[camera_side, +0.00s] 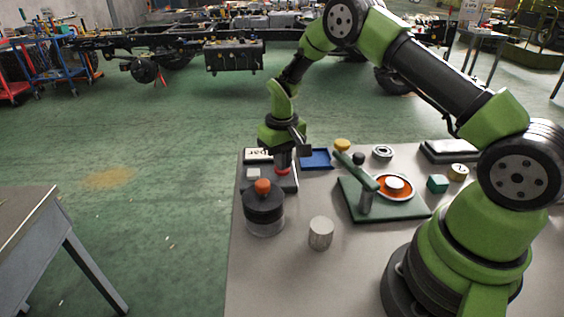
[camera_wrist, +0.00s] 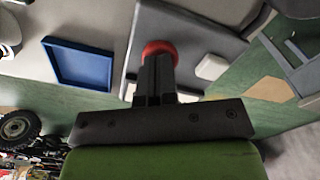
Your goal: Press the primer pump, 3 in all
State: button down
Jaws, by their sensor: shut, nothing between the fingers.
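A red round button (camera_side: 283,171) sits on a grey unit (camera_side: 285,185) near the table's far left corner. It also shows in the wrist view (camera_wrist: 158,46), partly hidden by the fingertips. The unit carries a white square (camera_side: 253,174) and a sign reading "bar" (camera_side: 258,155). My gripper (camera_side: 283,163) points down, shut and empty, with its fingertips (camera_wrist: 159,60) right at the button. I cannot tell whether they touch it or how far it is pressed. A black-topped clear jar with an orange knob (camera_side: 262,186) stands in front. No label shows which one is the primer pump.
A blue tray (camera_side: 318,160) lies right of the button. A green plate (camera_side: 408,208) with a lever and an orange disc stands further right. A grey cylinder (camera_side: 321,234) stands near the front. The table's front left is bare.

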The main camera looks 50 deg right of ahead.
jog(key=shift+r, duration=1.75)
jog(key=shift+f, duration=0.2)
jog(key=shift+f, duration=1.55)
jog(key=shift+r, duration=1.75)
jog(key=shift+r, duration=0.1)
notch_tip(320, 180, up, 5)
jog(key=shift+f, duration=0.1)
